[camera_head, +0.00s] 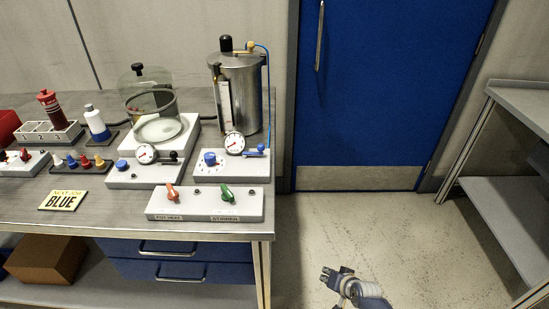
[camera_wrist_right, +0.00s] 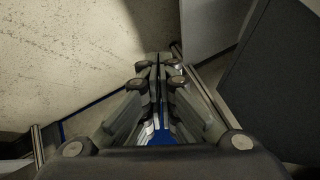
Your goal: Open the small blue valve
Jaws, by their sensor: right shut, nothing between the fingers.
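A small valve with a blue handle (camera_head: 257,149) sits at the right end of a white gauge box (camera_head: 232,171), in front of a metal drum (camera_head: 240,90) on the bench. A round blue knob (camera_head: 210,158) is on the same box, left of its dial gauge (camera_head: 235,143). My right gripper (camera_head: 326,274) is low over the floor, right of the bench and well apart from the valve. In the right wrist view the fingers (camera_wrist_right: 160,62) are together with nothing between them. My left gripper is not in view.
A second gauge box (camera_head: 145,174) with a black-handled valve stands to the left. A switch box (camera_head: 206,204) with red and green knobs is at the bench's front edge. Open floor (camera_head: 390,240) lies before the blue door (camera_head: 385,80).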

